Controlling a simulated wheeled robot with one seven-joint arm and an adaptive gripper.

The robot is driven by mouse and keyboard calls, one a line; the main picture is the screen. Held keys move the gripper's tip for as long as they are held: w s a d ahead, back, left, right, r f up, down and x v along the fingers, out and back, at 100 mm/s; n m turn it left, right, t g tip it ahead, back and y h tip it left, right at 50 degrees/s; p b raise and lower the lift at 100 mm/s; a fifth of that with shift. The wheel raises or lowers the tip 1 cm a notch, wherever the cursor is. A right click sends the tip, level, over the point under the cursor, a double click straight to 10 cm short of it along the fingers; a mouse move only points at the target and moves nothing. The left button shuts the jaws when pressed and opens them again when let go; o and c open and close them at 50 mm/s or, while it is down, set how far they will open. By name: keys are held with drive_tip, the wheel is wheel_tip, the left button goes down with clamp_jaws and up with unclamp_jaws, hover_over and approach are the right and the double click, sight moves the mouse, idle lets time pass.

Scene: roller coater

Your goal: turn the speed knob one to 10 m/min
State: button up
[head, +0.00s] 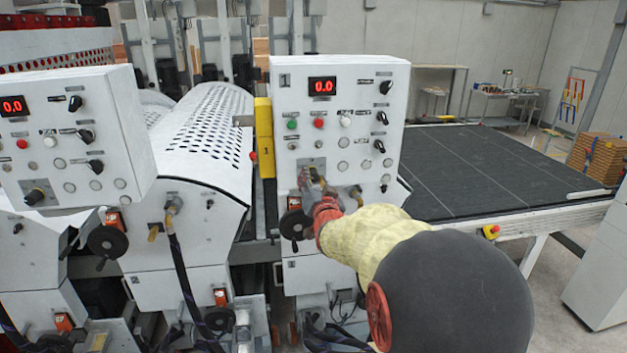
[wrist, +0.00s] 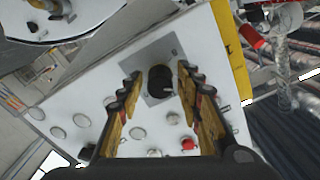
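The white control panel numbered 1 (head: 340,100) stands in the middle of the head view, with a red display (head: 322,86) reading 0.0. The speed knob (wrist: 160,82) is black and sits on a square grey plate (wrist: 158,54) in the wrist view, where the panel appears rotated. In the head view my gripper (head: 312,182) covers most of that plate at the panel's lower left, and the knob is hidden. My gripper is open, with its yellow fingers (wrist: 159,92) on either side of the knob in the wrist view. I cannot tell whether they touch it.
Several black selector switches (head: 382,117) line the panel's right side. Green (head: 292,125) and red (head: 319,123) buttons sit above my gripper. A black handwheel (head: 294,224) is just below. A second panel (head: 75,130) stands left, and a dark conveyor (head: 490,165) right.

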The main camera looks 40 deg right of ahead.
clamp_jaws()
drive_tip(key=shift+f+n+b, duration=0.15)
drive_tip(key=shift+n+b, duration=0.15)
drive_tip(key=shift+b, duration=0.5)
drive_tip(key=shift+f+n+b, duration=0.1)
drive_tip(key=shift+n+b, duration=0.2)
drive_tip(key=shift+b, duration=0.3)
drive_tip(key=n+b, duration=0.1)
drive_tip(key=b, duration=0.3)
drive_tip(key=shift+f+n, duration=0.1)
drive_tip(key=shift+n, duration=0.3)
drive_tip(key=n+b, duration=0.2)
drive_tip(key=b, duration=0.2)
drive_tip(key=shift+n, duration=0.4)
drive_tip(key=shift+r+b, duration=0.2)
drive_tip(key=shift+b, duration=0.15)
drive_tip(key=shift+o, duration=1.5)
unclamp_jaws()
drive_tip(key=shift+r, duration=0.1)
